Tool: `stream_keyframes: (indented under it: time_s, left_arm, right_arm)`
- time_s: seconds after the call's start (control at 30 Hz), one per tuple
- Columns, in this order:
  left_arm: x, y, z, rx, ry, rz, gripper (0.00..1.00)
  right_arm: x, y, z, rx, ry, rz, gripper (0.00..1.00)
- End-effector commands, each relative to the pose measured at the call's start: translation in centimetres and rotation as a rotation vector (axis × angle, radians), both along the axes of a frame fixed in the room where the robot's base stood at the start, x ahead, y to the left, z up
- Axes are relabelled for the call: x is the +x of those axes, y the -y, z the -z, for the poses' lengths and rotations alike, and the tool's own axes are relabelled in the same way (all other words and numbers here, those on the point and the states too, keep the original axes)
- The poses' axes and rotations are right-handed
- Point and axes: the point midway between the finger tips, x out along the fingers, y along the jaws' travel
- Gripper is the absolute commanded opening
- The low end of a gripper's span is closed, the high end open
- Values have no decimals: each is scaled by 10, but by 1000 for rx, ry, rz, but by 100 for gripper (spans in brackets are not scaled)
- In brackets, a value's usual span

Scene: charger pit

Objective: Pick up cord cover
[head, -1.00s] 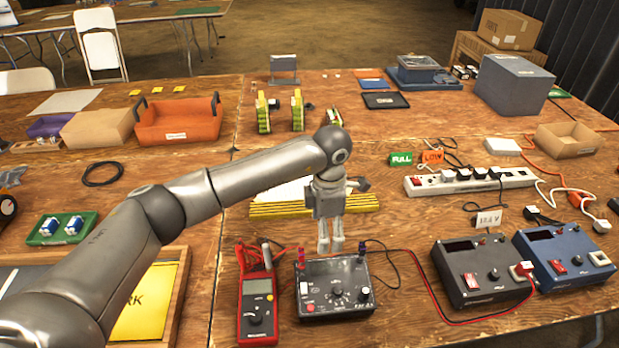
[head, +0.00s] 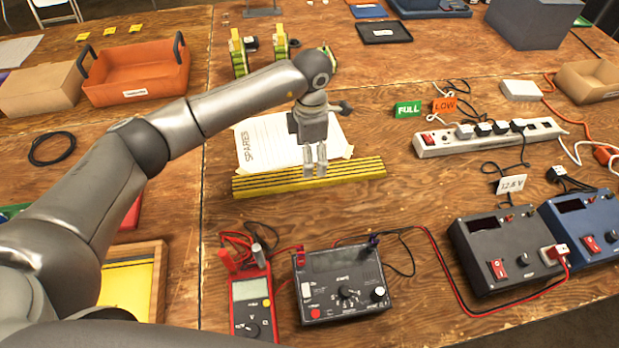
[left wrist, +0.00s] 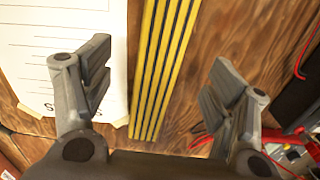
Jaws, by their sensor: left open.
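The cord cover (head: 255,184) is a long yellow strip with black stripes lying flat across the table in the head view. It also shows in the left wrist view (left wrist: 163,70), running upright through the picture. My left gripper (head: 316,170) points down over the cord cover, right of its middle. In the left wrist view its fingers are spread, with the strip between them and nothing held. The height of the fingertips above the strip is hard to tell. My right gripper is not in view.
A paper sheet marked SPARES (head: 262,145) lies just behind the cord cover. A red multimeter (head: 252,295) and a black meter box (head: 340,284) stand in front. A power strip (head: 490,136) lies to the right. Bare wood is open right of the cord cover.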

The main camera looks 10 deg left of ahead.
Motion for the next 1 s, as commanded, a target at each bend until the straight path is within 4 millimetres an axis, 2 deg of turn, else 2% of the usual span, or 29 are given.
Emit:
stream_keyframes:
  time_s: [0.03,0.23,0.4,0.5,0.77,1.0]
  left_arm:
    - [0,0,8,-1,0,0,79]
    - [-3,0,21,-2,-1,1,79]
    - [-7,-1,49,-1,-2,1,79]
    - [-6,-1,60,0,0,1,79]
    - [-6,-1,60,-1,1,0,79]
    - [-6,-1,60,0,1,0,48]
  right_arm:
    - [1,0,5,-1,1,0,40]
    - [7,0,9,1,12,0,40]
    - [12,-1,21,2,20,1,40]
    - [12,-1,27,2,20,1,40]
    - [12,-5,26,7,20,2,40]
    - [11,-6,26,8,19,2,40]
